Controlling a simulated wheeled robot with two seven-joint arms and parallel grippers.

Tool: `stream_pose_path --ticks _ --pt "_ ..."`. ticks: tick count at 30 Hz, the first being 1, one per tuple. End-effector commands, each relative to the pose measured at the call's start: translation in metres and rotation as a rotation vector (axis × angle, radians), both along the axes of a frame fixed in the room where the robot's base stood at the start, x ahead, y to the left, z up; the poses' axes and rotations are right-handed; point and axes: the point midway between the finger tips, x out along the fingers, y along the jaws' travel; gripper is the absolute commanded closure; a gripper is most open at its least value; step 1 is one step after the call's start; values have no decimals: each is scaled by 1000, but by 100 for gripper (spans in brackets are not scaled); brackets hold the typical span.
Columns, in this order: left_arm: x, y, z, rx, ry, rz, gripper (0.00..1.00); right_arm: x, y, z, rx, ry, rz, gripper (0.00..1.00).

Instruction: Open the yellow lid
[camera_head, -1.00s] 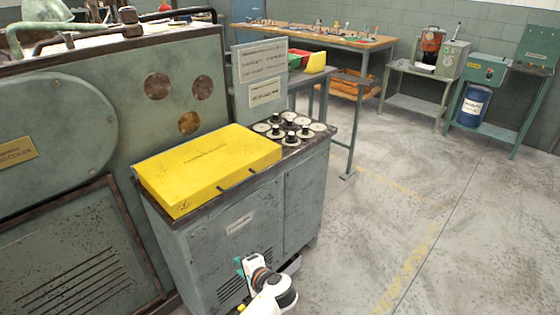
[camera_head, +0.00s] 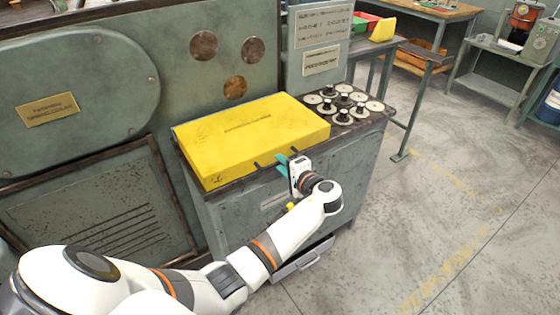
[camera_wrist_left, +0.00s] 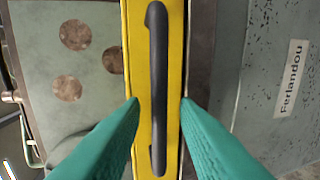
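The yellow lid (camera_head: 250,135) lies shut and flat on top of the grey-green cabinet. A black handle (camera_wrist_left: 156,85) on its front edge runs upright through the middle of the left wrist view. My left gripper (camera_head: 288,163) is at the lid's front edge in the head view. Its two green fingers (camera_wrist_left: 160,105) are apart, one on each side of the handle, with no clear contact seen. The handle is partly hidden behind the gripper in the head view. My right gripper is in neither view.
Several round metal pieces (camera_head: 343,103) stand on the cabinet top right of the lid. A sign panel (camera_head: 320,40) rises behind them. A large machine (camera_head: 90,80) stands at the left. A drawer-like part (camera_head: 302,262) juts out low at the cabinet front.

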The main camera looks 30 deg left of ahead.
Motion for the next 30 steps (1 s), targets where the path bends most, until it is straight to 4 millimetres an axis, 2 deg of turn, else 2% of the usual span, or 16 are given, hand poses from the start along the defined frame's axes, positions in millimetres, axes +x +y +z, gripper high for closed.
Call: stream_pose_path --ticks 6,15,20,30 --pt "7 17 -4 -1 0 -1 72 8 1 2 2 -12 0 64" --pt "8 18 -4 -1 -1 -1 72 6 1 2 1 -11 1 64" --pt "8 18 -4 -1 0 -1 98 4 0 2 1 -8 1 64" --pt "9 18 -2 -7 2 -1 100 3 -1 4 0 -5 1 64"
